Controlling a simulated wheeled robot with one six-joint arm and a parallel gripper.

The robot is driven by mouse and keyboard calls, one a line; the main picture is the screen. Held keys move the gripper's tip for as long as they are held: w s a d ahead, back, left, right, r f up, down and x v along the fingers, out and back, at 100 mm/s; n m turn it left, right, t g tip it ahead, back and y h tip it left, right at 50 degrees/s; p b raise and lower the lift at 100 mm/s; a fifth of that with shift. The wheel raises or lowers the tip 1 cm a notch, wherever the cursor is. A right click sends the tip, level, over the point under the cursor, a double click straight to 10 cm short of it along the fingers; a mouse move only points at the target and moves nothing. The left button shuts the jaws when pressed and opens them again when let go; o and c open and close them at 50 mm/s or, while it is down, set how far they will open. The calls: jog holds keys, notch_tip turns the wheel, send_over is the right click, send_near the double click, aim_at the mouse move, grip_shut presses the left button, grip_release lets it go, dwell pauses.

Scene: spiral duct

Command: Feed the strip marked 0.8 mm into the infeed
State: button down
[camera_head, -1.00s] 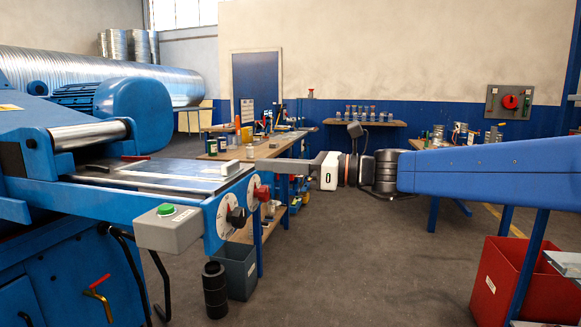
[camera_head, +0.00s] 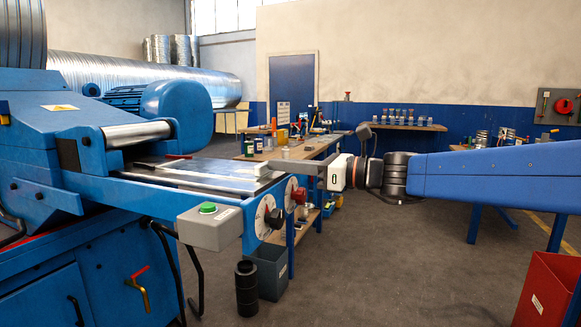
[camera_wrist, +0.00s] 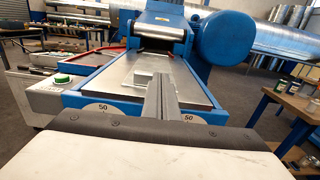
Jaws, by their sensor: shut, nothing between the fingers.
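The blue machine's infeed table (camera_head: 190,205) lies at the left in the head view, with a grey metal surface (camera_head: 205,180) on it. The infeed roller (camera_head: 137,134) is at its far end; the dark infeed slot (camera_wrist: 162,45) shows in the wrist view. My gripper (camera_head: 274,167) is at the table's near end, above its surface. In the wrist view the gripper (camera_wrist: 160,84) points toward the slot, fingers shut and empty. I see no strip that I can read as marked 0.8 mm.
A grey box with a green button (camera_head: 208,210) and dials (camera_head: 267,216) front the table. A workbench with cans (camera_head: 255,146) stands behind. A black cylinder (camera_head: 246,288), a grey bin (camera_head: 271,270) and a red bin (camera_head: 545,290) are on the floor. The middle floor is open.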

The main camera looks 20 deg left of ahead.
aim_at(249, 170)
jog(key=a, duration=0.8)
jog(key=shift+w+a, duration=0.3)
jog(key=shift+a, duration=0.1)
